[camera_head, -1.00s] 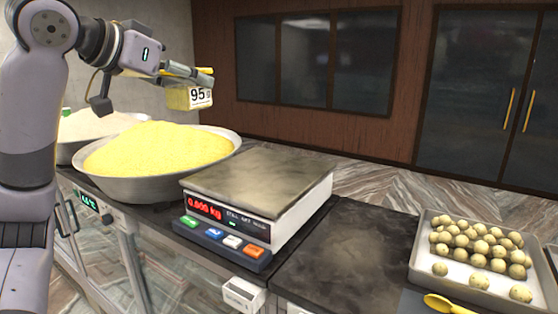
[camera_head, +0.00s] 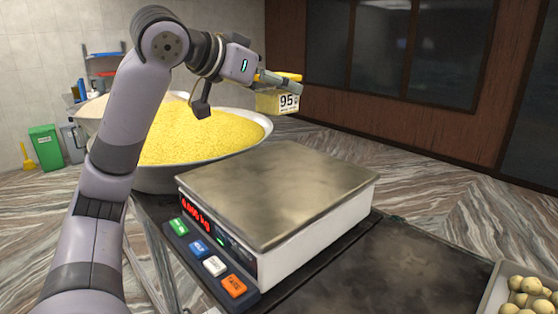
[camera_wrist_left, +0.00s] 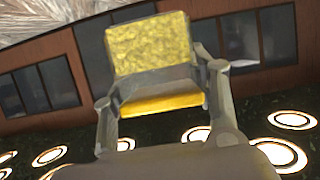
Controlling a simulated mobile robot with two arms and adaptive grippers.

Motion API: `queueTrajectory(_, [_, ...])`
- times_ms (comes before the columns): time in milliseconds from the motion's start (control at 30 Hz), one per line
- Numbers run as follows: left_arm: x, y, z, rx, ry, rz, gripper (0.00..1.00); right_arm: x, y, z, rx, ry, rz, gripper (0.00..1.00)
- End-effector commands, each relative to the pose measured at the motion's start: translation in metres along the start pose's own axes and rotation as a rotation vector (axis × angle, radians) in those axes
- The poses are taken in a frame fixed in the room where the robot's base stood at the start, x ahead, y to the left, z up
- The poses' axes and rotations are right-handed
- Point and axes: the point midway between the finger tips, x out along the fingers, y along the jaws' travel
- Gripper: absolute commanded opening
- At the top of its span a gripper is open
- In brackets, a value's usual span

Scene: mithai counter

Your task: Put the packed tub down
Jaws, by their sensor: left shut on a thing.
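The packed tub (camera_head: 283,101) is a small yellow box with a white label reading "95". My left gripper (camera_head: 279,84) is shut on it and holds it in the air, beyond the scale and to the right of the large bowl's heap. In the left wrist view the tub (camera_wrist_left: 148,45) shows a rough yellow face between the two fingers (camera_wrist_left: 160,92). The scale (camera_head: 275,190) has a bare metal plate, and its red display seems to read zero. My right gripper is not in view.
A wide metal bowl (camera_head: 160,178) of yellow grains stands behind the scale. A tray (camera_head: 490,296) of round balls is at the lower right. The dark counter (camera_head: 375,270) between scale and tray is clear. A green bin (camera_head: 46,147) stands on the floor at left.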

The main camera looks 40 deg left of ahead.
Motion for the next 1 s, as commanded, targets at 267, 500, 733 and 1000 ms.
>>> queueTrajectory(267, [0.028,0.000,0.067,0.000,-0.004,0.001,0.24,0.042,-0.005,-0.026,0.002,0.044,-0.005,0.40])
queueTrajectory(500, [0.036,0.001,0.087,0.000,0.001,0.001,0.24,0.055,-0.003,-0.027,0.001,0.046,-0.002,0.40])
queueTrajectory(733, [0.048,0.001,0.113,0.000,-0.002,0.004,0.24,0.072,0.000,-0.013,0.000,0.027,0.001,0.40])
queueTrajectory(1000, [0.051,0.000,0.122,0.000,0.001,0.001,0.24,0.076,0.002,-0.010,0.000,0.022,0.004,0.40])
